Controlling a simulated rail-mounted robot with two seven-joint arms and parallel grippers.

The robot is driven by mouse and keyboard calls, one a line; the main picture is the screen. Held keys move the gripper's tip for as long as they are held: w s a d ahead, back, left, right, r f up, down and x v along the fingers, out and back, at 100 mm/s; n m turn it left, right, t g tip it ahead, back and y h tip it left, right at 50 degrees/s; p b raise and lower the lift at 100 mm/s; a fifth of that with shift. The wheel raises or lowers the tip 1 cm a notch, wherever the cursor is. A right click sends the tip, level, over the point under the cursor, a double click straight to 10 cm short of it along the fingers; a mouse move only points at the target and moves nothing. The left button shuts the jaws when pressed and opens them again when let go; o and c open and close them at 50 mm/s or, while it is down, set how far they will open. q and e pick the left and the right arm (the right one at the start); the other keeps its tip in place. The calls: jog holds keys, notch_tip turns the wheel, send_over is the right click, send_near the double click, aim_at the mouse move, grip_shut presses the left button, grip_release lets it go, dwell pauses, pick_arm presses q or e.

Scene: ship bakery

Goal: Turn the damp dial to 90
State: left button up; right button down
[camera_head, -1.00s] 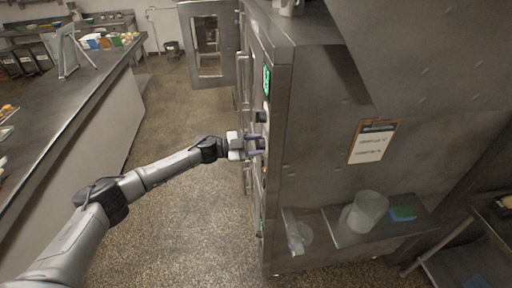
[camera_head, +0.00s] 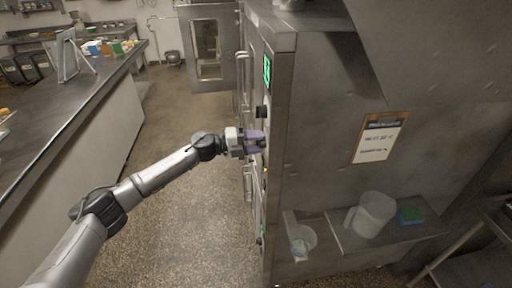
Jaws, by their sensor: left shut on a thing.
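A tall steel cabinet (camera_head: 340,150) stands at the right, and its narrow control face is seen at a steep angle. A green lit display (camera_head: 267,70) is near the top of that face. A black dial (camera_head: 262,112) sits below the display and is free. My left gripper (camera_head: 260,143) is at the face just below this dial, with its purple-grey fingers shut on a lower dial, which they mostly hide. I cannot read the dial markings or tell which dial is the damp one. My right gripper is not in view.
A clipboard (camera_head: 380,138) hangs on the cabinet's side. A steel door (camera_head: 207,48) stands open behind. A long counter (camera_head: 75,98) is at the left, with clear floor between.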

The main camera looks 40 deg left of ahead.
pick_arm(q)
jog(key=m+b, duration=0.3)
jog(key=m, duration=0.2)
jog(key=shift+m+b, duration=0.4)
jog(key=shift+b, duration=0.05)
dwell(0.4)
jog(key=o, duration=0.9)
